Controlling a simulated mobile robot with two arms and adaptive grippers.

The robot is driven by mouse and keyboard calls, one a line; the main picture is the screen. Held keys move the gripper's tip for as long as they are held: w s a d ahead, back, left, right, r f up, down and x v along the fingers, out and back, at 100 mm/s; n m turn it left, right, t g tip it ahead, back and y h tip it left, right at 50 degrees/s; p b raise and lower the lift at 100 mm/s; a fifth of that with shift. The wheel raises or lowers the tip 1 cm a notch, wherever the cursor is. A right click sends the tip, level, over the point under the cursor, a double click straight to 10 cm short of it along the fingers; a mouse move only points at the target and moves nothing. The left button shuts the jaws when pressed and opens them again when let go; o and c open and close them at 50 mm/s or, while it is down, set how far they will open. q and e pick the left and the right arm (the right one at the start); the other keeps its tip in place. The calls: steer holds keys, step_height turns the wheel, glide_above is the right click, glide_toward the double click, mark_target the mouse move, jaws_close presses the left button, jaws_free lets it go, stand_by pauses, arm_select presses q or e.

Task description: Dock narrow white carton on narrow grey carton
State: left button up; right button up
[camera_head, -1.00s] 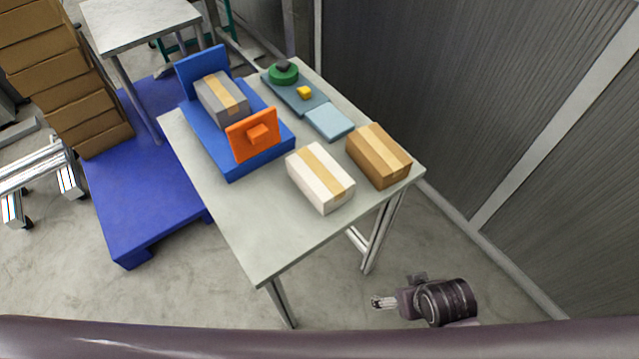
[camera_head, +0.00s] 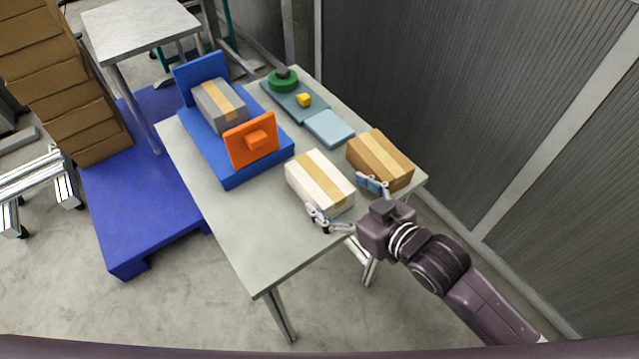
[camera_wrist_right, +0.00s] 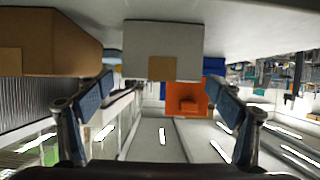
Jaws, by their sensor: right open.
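The white carton (camera_head: 319,181) with a tan tape strip lies on the table's near part. The grey carton (camera_head: 219,104) with a tan strip sits in a blue fixture (camera_head: 203,142), between its blue back wall and an orange plate (camera_head: 251,140). My right gripper (camera_head: 345,201) is open at the near end of the white carton, its fingers spread wide. In the right wrist view the white carton (camera_wrist_right: 163,49) is ahead, centred between the blue-padded fingers (camera_wrist_right: 160,96), with nothing held. My left gripper is not in view.
A brown carton (camera_head: 379,160) stands right of the white one, close to a right gripper finger. Behind are a light blue block (camera_head: 329,128) and a tray (camera_head: 293,101) with green and yellow pieces. Bare tabletop (camera_head: 235,215) lies at the near left.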

mark_target(319, 180)
steer(key=x, duration=0.7)
steer(key=shift+a+r+p, duration=0.15)
steer(key=shift+p, duration=0.25)
steer(key=shift+r, duration=0.1)
steer(key=c, duration=1.7)
step_height(319, 180, up, 20)
steer(key=p, duration=0.1)
steer(key=s+d+f+n+g+y, duration=0.1)
steer(key=s+d, duration=0.3)
steer(key=d, duration=0.2)
steer(key=s+d+f+n+g+y, duration=0.1)
steer(key=s+d, duration=0.3)
steer(key=d, duration=0.2)
steer(key=s+d+f+n+g+y, duration=0.1)
steer(key=s+d, duration=0.3)
steer(key=d, duration=0.3)
steer(key=shift+f+n, duration=0.3)
steer(key=shift+f, duration=0.05)
